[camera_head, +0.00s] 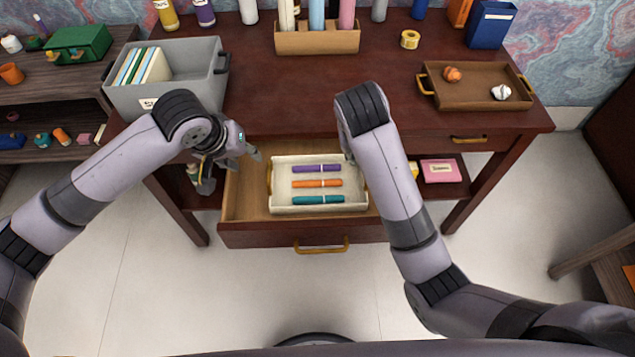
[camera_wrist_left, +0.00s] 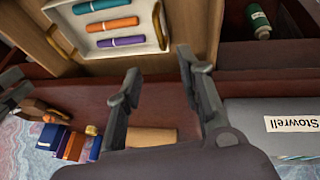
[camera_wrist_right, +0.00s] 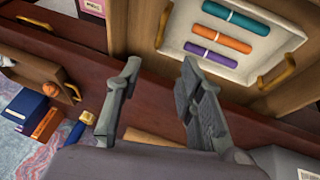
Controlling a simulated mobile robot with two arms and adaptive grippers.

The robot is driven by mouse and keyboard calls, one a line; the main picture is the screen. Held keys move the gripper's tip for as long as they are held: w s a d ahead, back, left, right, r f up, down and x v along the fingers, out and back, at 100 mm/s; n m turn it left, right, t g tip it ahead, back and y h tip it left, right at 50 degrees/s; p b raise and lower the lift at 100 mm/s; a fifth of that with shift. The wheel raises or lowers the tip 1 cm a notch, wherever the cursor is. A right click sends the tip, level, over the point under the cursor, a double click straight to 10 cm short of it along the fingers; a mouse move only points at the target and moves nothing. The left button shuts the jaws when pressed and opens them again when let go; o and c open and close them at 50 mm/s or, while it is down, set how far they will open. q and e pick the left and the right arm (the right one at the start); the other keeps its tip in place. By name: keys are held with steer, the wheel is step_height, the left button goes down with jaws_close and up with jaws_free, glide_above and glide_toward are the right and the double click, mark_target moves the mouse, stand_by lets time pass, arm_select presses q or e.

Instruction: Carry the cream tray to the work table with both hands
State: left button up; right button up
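The cream tray (camera_head: 281,205) lies in the open desk drawer (camera_head: 245,190). It holds a purple marker (camera_head: 316,168), an orange marker (camera_head: 317,183) and a teal marker (camera_head: 318,200). Brass handles are on its two ends. My left gripper (camera_head: 231,171) is open and empty over the drawer's left side, apart from the tray. In the left wrist view a tray handle (camera_wrist_left: 157,24) is just beyond its fingers. My right gripper (camera_wrist_right: 160,66) is open and empty near the other handle (camera_wrist_right: 164,24); my right arm mostly hides it in the head view. I cannot tell which surface is the work table.
On the desk (camera_head: 300,105) stand a grey bin (camera_head: 180,102) at left, a pen holder (camera_head: 318,42) at the back, and a brown tray (camera_head: 470,98) at right. Shelves (camera_head: 60,85) stand at left. A wooden surface (camera_head: 615,275) shows at far right. Floor in front is clear.

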mark_target(268, 172)
steer(key=shift+f, duration=0.1)
